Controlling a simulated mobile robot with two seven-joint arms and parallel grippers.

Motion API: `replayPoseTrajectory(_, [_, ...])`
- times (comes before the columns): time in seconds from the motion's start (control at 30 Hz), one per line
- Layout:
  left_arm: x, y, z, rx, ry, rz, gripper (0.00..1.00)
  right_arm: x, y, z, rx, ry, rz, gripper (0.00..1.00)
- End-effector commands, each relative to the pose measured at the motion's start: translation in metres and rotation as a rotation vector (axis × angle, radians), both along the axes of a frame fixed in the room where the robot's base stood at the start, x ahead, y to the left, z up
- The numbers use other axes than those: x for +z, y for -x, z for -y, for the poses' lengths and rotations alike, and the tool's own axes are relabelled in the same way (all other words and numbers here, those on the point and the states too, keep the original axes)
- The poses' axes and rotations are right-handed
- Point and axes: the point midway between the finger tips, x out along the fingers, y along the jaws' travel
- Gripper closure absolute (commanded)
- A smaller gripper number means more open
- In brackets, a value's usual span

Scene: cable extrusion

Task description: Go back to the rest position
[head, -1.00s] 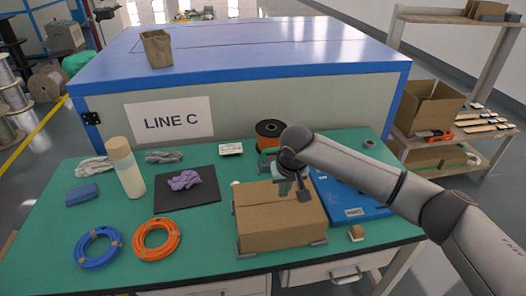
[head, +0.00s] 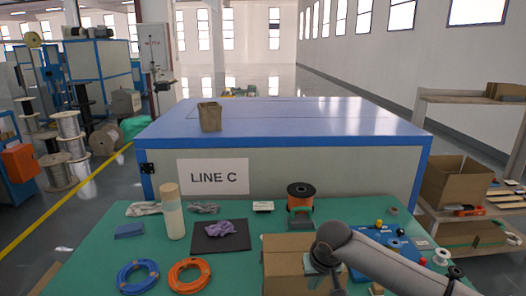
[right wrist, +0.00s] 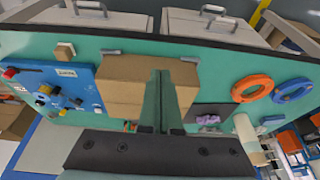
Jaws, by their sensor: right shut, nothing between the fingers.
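My right gripper (head: 326,280) is over the right part of the closed cardboard box (head: 285,262) on the green table (head: 80,272). Its fingertips are hard to make out in the head view. In the right wrist view its fingers (right wrist: 158,105) are together with nothing between them. They overlap the box (right wrist: 122,75) in that picture; I cannot tell the gap between them. My left gripper is in neither current view.
A blue panel with buttons (head: 388,240), an orange spool (head: 300,197), a bottle (head: 172,215), a dark mat (head: 205,244) with a purple cloth (head: 220,228), and blue (head: 138,277) and orange (head: 189,275) cable coils lie around. The LINE C machine (head: 290,172) stands behind.

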Motion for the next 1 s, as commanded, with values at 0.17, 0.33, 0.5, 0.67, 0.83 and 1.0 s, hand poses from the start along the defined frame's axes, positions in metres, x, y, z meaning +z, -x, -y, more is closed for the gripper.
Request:
replayPoseTrajectory(0.17, [0.001,-0.002,0.0,0.0,0.001,0.003,1.0,-0.046,0.028,-0.038,0.104,-0.101,0.007,1.0])
replayPoseTrajectory(0.33, [0.004,-0.008,0.0,0.0,0.0,0.016,1.0,-0.082,0.056,-0.072,0.183,-0.217,0.048,1.0])
replayPoseTrajectory(0.5, [0.003,-0.005,0.0,0.0,0.0,0.011,1.0,-0.113,0.09,-0.098,0.229,-0.336,0.124,1.0])
replayPoseTrajectory(0.67, [0.003,-0.005,0.0,0.001,0.001,0.01,1.0,-0.135,0.121,-0.103,0.227,-0.409,0.213,1.0])
replayPoseTrajectory(0.83, [0.002,-0.004,0.0,0.0,0.0,0.008,1.0,-0.156,0.154,-0.089,0.19,-0.428,0.312,1.0])
replayPoseTrajectory(1.0, [0.002,-0.003,0.0,0.0,0.0,0.007,1.0,-0.176,0.193,-0.054,0.141,-0.373,0.401,1.0])
